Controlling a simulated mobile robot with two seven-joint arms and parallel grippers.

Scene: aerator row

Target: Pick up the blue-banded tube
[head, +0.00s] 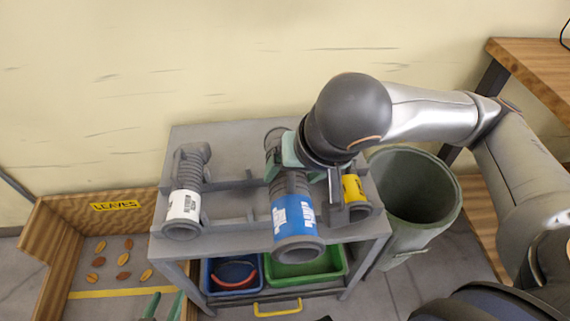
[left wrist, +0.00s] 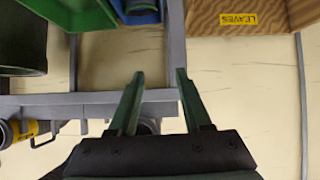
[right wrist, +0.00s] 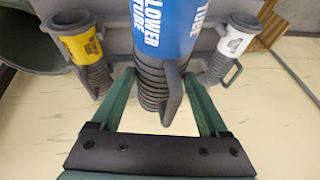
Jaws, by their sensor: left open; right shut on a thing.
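The blue-banded tube (head: 293,215) is grey and ribbed, with a wide blue label and an open round end toward the front. My right gripper (head: 290,150) is shut around its ribbed part. In the right wrist view the tube (right wrist: 160,35) sits between the two green fingers. It looks nearer and larger than the tubes beside it; I cannot tell whether it is clear of the grey table (head: 225,235). My left gripper (head: 165,306) is open and empty, low in front of the table; its parted fingers show in the left wrist view (left wrist: 155,90).
A green bin (head: 440,215) stands right of the table. Blue (head: 212,272) and green (head: 342,268) trays sit below. A leaves crate (head: 60,220) is at left.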

